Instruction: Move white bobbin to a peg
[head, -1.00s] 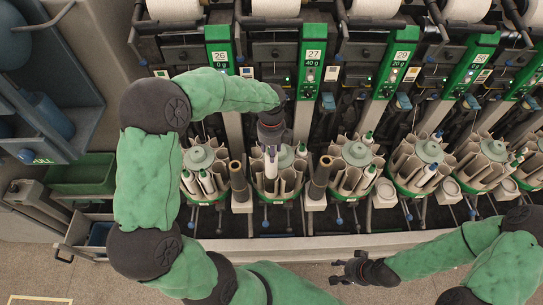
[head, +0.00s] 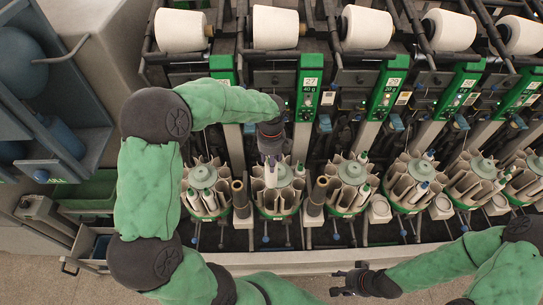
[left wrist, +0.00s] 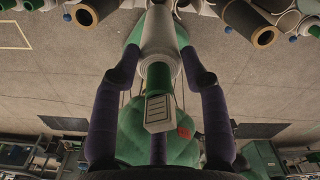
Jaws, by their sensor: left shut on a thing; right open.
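My left gripper (head: 270,153) reaches in from the left and points down at the round magazine (head: 262,208) below label 27. It is shut on the white bobbin (head: 271,174), which hangs roughly upright over the left part of that magazine. The bobbin (left wrist: 158,30) also shows between the two dark fingers in the left wrist view, with a green band on it. Whether its lower end is in a magazine pocket or only above it, I cannot tell. My right gripper (head: 347,281) is open and empty at the bottom, in front of the machine.
More magazines stand in a row, such as one to the right (head: 350,172) and one to the left (head: 203,177). Dark brown upright tubes (head: 317,195) stand between them. White yarn cones (head: 275,28) line the top. The floor in front is clear.

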